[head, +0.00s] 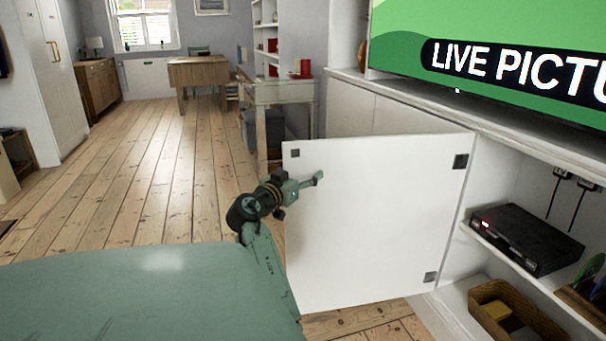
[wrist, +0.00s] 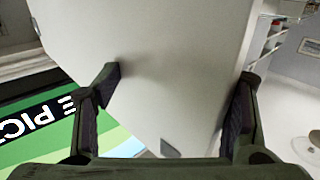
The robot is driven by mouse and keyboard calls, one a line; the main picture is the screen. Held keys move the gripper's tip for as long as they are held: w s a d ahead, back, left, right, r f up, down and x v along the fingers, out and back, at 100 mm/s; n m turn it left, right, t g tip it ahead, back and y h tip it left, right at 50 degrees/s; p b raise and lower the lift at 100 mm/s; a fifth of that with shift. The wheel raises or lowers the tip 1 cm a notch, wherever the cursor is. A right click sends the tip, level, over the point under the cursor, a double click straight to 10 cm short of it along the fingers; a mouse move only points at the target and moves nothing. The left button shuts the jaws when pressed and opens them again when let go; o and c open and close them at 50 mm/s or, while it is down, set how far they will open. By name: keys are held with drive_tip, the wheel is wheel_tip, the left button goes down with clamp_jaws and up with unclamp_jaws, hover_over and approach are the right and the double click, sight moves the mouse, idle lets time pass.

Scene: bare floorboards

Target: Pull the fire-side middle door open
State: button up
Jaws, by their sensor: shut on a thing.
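The white cabinet door (head: 375,225) stands swung wide open in the head view, its inner face toward me and its hinges at the right. My gripper (head: 305,183) is at the door's left, free edge, with one finger showing against the inner face. In the wrist view the door panel (wrist: 150,50) runs between the two fingers of my gripper (wrist: 178,90). They are set apart, and my gripper is shut on the door. The contact of the other finger is hidden in the head view.
The open cabinet shows a black box (head: 526,238) on a shelf and a wicker basket (head: 515,315) below. A television (head: 490,45) stands above. Floorboards (head: 130,180) at left are clear.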

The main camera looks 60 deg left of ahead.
drive_tip(key=v, duration=1.1)
drive_tip(key=shift+s, duration=0.2)
drive_tip(key=shift+c, duration=0.8)
drive_tip(key=shift+s+d, duration=0.2)
drive_tip(key=shift+s, duration=0.1)
drive_tip(key=shift+w, duration=0.1)
